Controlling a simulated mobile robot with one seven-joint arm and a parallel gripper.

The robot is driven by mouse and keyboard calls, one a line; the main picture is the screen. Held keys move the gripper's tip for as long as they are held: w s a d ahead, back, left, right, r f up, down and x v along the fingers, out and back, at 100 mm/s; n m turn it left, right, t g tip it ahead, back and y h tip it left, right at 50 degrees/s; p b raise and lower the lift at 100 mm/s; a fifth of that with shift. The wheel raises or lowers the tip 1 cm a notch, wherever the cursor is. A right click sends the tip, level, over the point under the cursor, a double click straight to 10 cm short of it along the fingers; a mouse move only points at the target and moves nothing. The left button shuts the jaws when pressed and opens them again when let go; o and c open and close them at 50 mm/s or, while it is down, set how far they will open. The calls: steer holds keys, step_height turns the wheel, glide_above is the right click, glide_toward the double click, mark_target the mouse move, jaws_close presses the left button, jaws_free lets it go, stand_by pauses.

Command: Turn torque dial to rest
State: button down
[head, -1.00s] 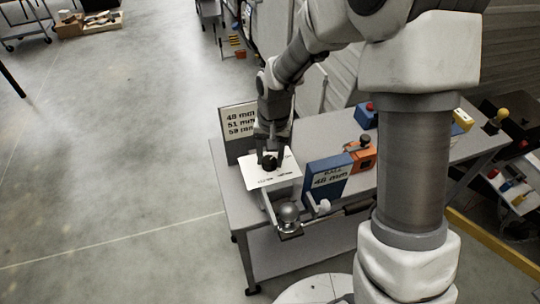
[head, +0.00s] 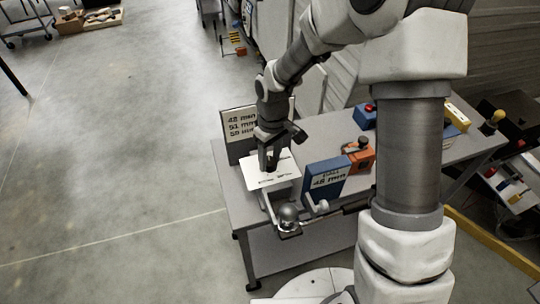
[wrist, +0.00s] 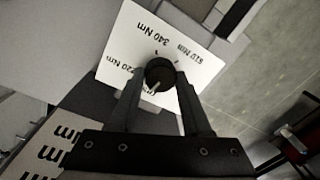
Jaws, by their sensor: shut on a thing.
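The torque dial (wrist: 159,72) is a round black knob on a white plate (wrist: 128,45) printed with 220 Nm, 340 Nm and another Nm value. A pale pointer mark on the knob faces toward the lower left in the wrist view, toward my gripper's palm. My gripper (wrist: 160,80) is shut on the dial, one finger on each side. In the head view my gripper (head: 269,164) points down at the white plate (head: 286,175) on the table, and its fingers mostly hide the dial.
A sign with mm sizes (head: 239,124) stands behind the plate. A blue block with a mm label (head: 326,177) stands right of it, near an orange box (head: 360,158). A metal ball (head: 288,214) sits in front on a bracket. The grey table (head: 318,127) has free room behind.

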mark_target(272, 159)
steer(key=shift+n, duration=1)
steer(key=shift+c, duration=1.8)
jaws_free()
step_height(272, 159, up, 18)
steer(key=p, duration=0.2)
steer(key=shift+w+d+f, duration=0.25)
steer(key=shift+w, duration=0.1)
steer(key=s+d+r+m+t, duration=0.3)
steer(key=s+d+r+m, duration=0.2)
steer(key=s, duration=0.4)
steer(key=s+d+r+m+t, duration=0.3)
steer(key=s+d+r+m, duration=0.2)
steer(key=s, duration=0.5)
steer(key=shift+s+d, duration=0.3)
steer(key=shift+d, duration=0.6)
